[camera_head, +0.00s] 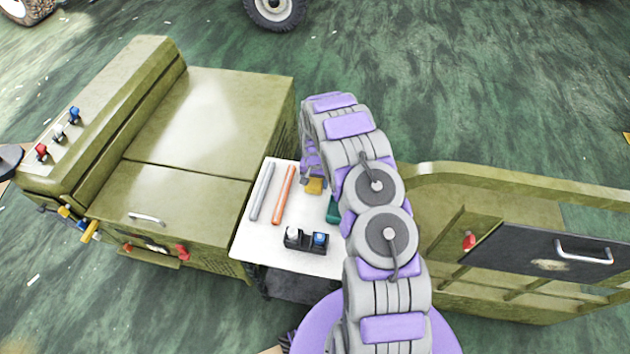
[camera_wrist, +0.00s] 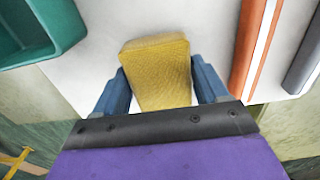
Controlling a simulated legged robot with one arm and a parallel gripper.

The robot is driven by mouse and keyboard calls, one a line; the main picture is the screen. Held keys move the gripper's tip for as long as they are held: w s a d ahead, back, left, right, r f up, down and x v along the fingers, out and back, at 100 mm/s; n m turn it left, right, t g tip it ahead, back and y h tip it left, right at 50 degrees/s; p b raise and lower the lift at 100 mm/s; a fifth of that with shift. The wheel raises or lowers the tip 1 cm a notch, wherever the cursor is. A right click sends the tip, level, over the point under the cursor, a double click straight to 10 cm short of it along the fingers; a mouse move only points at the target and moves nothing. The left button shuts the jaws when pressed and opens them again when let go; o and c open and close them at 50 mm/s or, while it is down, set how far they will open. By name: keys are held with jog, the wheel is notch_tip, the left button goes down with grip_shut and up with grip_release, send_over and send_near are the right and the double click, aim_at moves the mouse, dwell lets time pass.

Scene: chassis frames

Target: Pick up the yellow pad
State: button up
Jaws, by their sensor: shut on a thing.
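The yellow pad (camera_wrist: 158,75) is a small textured block in the middle of the wrist view, between the two blue fingers of my gripper (camera_wrist: 160,92). The fingers are shut on it from both sides. White table surface shows around the pad; I cannot tell whether the pad touches the table or is lifted. In the head view, the yellow pad (camera_head: 315,186) shows small at the end of my purple and grey arm, over the white table (camera_head: 262,238). My gripper is mostly hidden behind the arm there.
On the table are an orange bar (camera_head: 283,195), a grey bar (camera_head: 262,191), a green bin (camera_head: 332,211) partly behind my arm, and a black holder (camera_head: 305,241) with white and blue items. Olive machine bodies stand left (camera_head: 190,130) and right (camera_head: 520,200) of the table.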

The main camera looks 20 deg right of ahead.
aim_at(315, 180)
notch_tip(315, 180, up, 10)
jog(key=shift+p, duration=0.9)
